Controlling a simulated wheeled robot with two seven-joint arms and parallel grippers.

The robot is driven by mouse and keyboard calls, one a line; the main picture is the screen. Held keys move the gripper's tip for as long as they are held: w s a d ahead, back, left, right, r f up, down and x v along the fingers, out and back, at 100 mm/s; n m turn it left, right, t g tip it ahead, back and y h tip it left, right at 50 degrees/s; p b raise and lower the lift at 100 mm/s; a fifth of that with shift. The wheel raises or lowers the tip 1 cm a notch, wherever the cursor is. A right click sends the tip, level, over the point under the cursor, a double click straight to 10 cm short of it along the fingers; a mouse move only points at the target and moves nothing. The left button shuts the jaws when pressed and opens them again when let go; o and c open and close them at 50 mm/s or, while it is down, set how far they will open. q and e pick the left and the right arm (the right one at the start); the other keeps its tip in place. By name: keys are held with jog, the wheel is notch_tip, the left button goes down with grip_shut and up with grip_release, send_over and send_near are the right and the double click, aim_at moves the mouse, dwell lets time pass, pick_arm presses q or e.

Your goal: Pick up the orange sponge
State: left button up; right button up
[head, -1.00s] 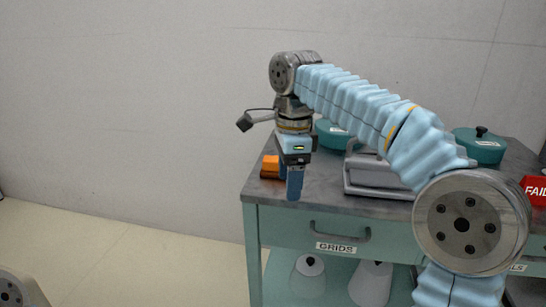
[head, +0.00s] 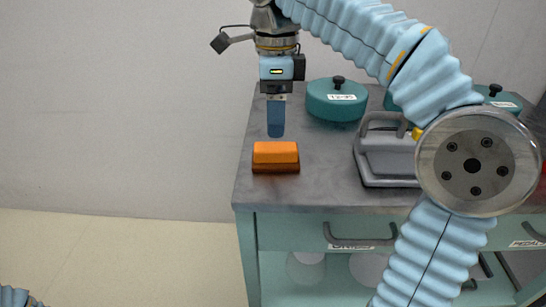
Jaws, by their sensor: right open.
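The orange sponge (head: 276,154) lies on the grey top of the cart (head: 315,185), near its left edge. It has a darker brown-orange lower layer. My right gripper (head: 275,130) points straight down, just behind and above the sponge in the head view. Its blue fingers overlap in this side-on view, but it is open, and nothing shows between them. The sponge is not held. Of my left arm, only a small part shows at the bottom left corner, and its gripper is out of view.
A teal lidded pot (head: 336,101) stands right of the gripper, with another teal lid (head: 497,98) at the far right. A grey handled tool (head: 388,160) sits right of the sponge. White containers stand on the shelf below. The top between sponge and tool is clear.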

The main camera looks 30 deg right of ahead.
aim_at(275, 146)
notch_tip(275, 146, down, 8)
jog(key=shift+w+b, duration=0.1)
jog(key=shift+b, duration=0.6)
jog(key=c, duration=0.7)
